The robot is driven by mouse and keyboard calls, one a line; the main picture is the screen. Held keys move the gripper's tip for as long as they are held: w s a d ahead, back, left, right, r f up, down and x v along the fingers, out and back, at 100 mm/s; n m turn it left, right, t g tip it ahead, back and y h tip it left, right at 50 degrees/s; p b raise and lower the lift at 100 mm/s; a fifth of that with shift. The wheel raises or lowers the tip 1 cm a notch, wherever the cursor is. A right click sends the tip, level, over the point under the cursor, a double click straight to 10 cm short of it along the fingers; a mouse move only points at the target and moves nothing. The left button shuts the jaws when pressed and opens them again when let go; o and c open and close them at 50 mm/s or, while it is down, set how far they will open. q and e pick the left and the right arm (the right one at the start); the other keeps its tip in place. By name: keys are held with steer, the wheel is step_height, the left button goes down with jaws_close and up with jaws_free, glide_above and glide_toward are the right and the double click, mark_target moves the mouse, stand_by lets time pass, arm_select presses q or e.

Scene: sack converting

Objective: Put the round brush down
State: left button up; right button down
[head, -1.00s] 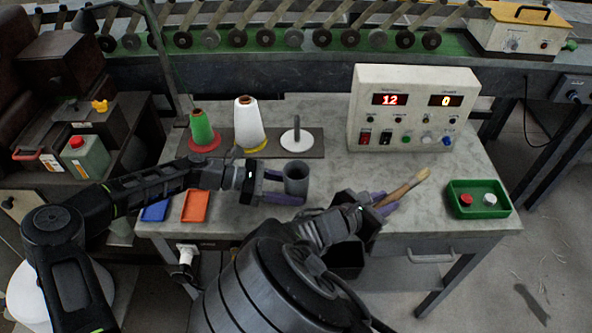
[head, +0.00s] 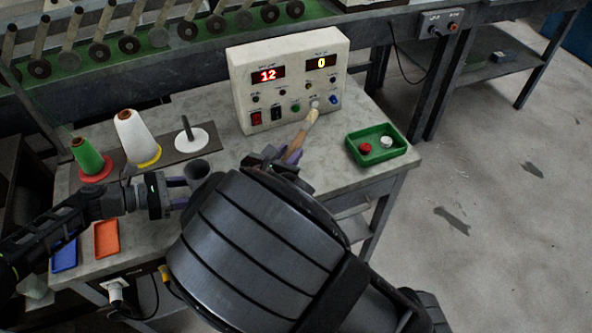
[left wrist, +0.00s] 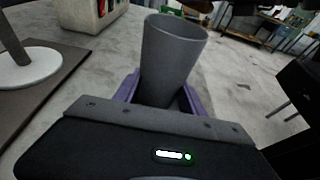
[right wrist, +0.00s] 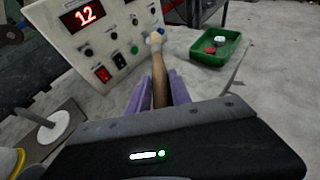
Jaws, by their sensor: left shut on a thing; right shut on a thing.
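The round brush has a wooden handle and pale bristles; its handle shows in the right wrist view (right wrist: 159,80) and its upper part in the head view (head: 306,128). My right gripper (head: 285,157) is shut on the handle, with the bristle end pointing away toward the control box. My left gripper (head: 178,190) is shut on a grey cup (left wrist: 172,60), which also shows in the head view (head: 197,172). The cup stands upright between the purple fingers. My right arm hides part of the table's front.
The control box (head: 290,80) with red displays stands behind the brush. A green tray (head: 376,146) with a red and a white knob lies to the right. Thread cones (head: 137,138), a spindle disc (head: 190,139), and blue (head: 65,256) and orange trays (head: 107,239) are on the left.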

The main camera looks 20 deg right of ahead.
steer(key=shift+f, duration=2.7)
steer(key=shift+f, duration=2.1)
steer(key=shift+f, duration=0.1)
steer(key=c, duration=1.2)
jaws_free()
steer(key=shift+o, duration=0.2)
steer(key=v, duration=1.2)
